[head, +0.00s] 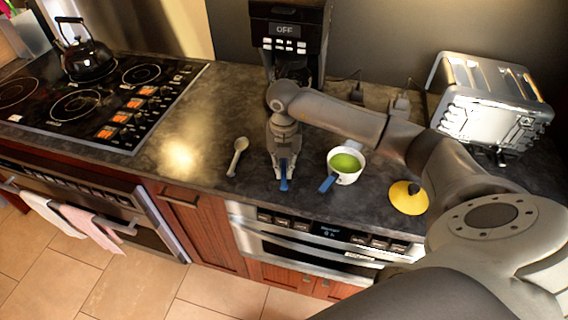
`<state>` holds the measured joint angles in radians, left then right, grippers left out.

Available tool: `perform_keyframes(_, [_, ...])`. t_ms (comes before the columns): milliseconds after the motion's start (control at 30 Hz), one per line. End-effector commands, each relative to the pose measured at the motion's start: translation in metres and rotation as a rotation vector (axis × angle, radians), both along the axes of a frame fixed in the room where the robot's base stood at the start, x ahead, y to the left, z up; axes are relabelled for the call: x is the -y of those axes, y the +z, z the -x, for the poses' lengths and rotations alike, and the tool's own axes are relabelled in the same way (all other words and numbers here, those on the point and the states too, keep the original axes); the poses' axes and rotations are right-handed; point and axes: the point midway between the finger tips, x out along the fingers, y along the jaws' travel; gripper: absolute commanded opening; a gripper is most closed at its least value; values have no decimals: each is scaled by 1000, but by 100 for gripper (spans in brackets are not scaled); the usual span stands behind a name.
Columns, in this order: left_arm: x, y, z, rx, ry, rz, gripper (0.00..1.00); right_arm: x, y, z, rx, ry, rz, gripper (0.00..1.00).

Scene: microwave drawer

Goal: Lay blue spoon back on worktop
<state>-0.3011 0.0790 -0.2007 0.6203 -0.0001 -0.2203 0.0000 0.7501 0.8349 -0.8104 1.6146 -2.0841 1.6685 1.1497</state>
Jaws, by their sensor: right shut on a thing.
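My right gripper (284,172) points down over the front part of the dark worktop (222,110). It is shut on the blue spoon (284,184), of which only a short blue part shows at the fingertips. The rest of the spoon is hidden by the gripper. I cannot tell whether the spoon touches the worktop. My left gripper is not in view.
A grey spoon (237,157) lies left of the gripper. A white pot (347,165) with green contents and a blue handle stands to the right, beside a yellow lid (408,198). A coffee machine (290,40), toaster (490,100) and hob with kettle (88,58) stand around.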

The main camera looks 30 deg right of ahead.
Motion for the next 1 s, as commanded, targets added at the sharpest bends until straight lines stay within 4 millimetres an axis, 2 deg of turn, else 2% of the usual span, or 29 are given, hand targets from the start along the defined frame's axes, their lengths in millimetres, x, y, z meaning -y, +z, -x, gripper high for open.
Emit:
perform_keyframes(900, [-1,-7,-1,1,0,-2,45,0,-8,0,1,-1,1,0])
perform_keyframes(933, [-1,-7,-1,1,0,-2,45,0,-8,0,1,-1,1,13])
perform_keyframes(1000, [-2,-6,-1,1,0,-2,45,0,-7,0,1,-1,1,22])
